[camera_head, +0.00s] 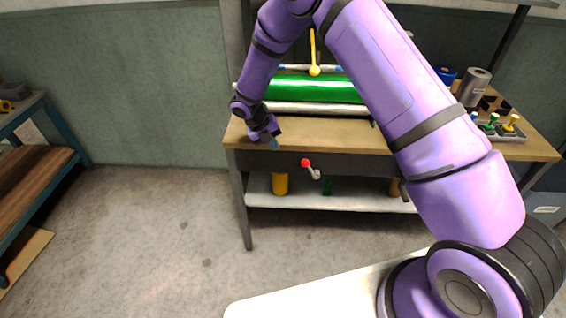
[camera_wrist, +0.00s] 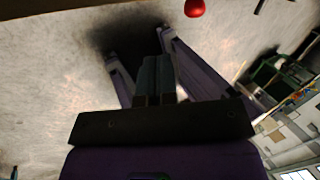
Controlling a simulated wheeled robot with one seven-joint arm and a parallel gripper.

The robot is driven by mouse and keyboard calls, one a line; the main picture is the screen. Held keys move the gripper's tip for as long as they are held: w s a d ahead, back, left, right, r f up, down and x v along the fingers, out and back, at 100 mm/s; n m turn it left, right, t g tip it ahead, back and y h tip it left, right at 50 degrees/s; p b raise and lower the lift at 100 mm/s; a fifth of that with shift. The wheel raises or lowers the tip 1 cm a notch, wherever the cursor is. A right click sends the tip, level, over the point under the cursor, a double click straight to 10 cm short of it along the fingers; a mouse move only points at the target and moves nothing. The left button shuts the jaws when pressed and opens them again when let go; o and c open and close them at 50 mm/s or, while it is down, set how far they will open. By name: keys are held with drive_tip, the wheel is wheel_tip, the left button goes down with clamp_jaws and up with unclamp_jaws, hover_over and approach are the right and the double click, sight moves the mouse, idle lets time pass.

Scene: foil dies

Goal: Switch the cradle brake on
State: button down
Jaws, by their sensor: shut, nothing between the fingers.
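A lever with a red ball knob (camera_head: 306,163) and a grey arm sits on the dark front rail of the workbench (camera_head: 350,140). The red knob (camera_wrist: 194,7) also shows at the top edge of the wrist view. A second lever with a yellow ball knob (camera_head: 314,70) stands by the green roll (camera_head: 310,89) on the bench. No label shows which one is the cradle brake. My gripper (camera_head: 273,145) is shut and empty, in front of the bench edge, left of and slightly above the red knob in the head view. Its closed fingers (camera_wrist: 156,72) show in the wrist view.
A yellow cylinder (camera_head: 280,183) stands on the lower shelf (camera_head: 350,199). Several small coloured-knob pieces sit in a tray (camera_head: 507,133) at the bench's right. A shelf unit (camera_head: 40,170) stands at the far left. The floor between is clear.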

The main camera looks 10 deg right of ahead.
drive_tip(key=shift+a+f, duration=0.5)
approach(310, 170)
drive_tip(key=f, duration=0.1)
drive_tip(key=a+f, duration=0.1)
drive_tip(key=f, duration=0.1)
drive_tip(key=w+a+f, duration=0.1)
drive_tip(key=f, duration=0.1)
drive_tip(key=shift+a, duration=0.25)
drive_tip(key=shift+s+d+r, duration=0.1)
drive_tip(key=shift+d+r, duration=0.05)
drive_tip(key=shift+d, duration=0.55)
drive_tip(key=shift+d+r, duration=0.1)
